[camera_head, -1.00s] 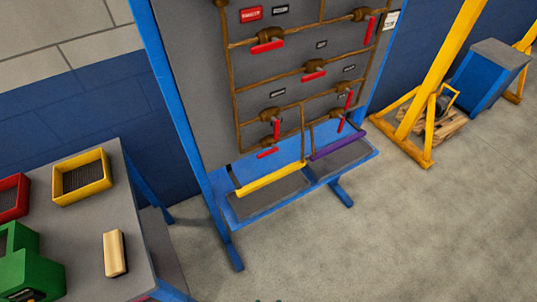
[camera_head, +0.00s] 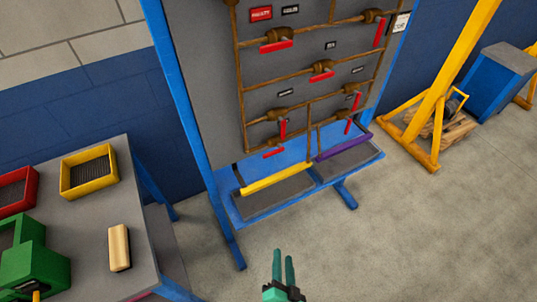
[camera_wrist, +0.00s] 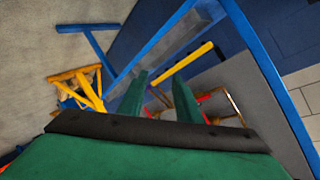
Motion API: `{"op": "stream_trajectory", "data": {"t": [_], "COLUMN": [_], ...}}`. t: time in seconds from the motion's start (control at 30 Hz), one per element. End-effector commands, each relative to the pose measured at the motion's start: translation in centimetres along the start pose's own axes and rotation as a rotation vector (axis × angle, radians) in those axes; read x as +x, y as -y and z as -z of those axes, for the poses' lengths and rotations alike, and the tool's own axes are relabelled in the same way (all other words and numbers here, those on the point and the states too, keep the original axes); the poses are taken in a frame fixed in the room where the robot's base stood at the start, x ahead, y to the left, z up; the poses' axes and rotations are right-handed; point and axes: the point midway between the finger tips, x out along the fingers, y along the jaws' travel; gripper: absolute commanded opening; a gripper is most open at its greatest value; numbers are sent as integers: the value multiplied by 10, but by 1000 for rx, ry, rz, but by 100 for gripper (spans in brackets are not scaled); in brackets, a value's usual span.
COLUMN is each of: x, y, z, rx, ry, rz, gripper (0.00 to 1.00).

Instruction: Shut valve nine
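A grey panel (camera_head: 200,90) in a blue frame carries brown pipes with several red-handled valves. Upper handles are a level one at left (camera_head: 277,46) and a steep one at right (camera_head: 380,32). A middle handle (camera_head: 321,77) lies nearly level. Lower handles include steep ones at left (camera_head: 283,129) and right (camera_head: 357,100) and a level one at the bottom left (camera_head: 273,152). The small labels are too blurred to tell which valve is nine. My green gripper (camera_head: 284,255) is open and empty, in front of and below the panel; its parted fingers show in the wrist view (camera_wrist: 158,82).
A grey table (camera_head: 90,220) with bins stands at left. A yellow frame (camera_head: 440,90) stands at right. The floor (camera_head: 400,240) in front is clear.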

Motion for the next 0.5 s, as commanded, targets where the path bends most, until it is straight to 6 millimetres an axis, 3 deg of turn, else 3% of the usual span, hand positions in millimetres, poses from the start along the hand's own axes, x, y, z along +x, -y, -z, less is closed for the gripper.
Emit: {"op": "stream_trajectory", "data": {"t": [0.03, 0.2, 0.5], "x": [18, 70, 142], "y": [3, 19, 77], "z": [6, 23, 84], "rx": [54, 249, 537], "ry": [6, 63, 186], "rz": [19, 98, 315], "gripper": [31, 31, 31]}}
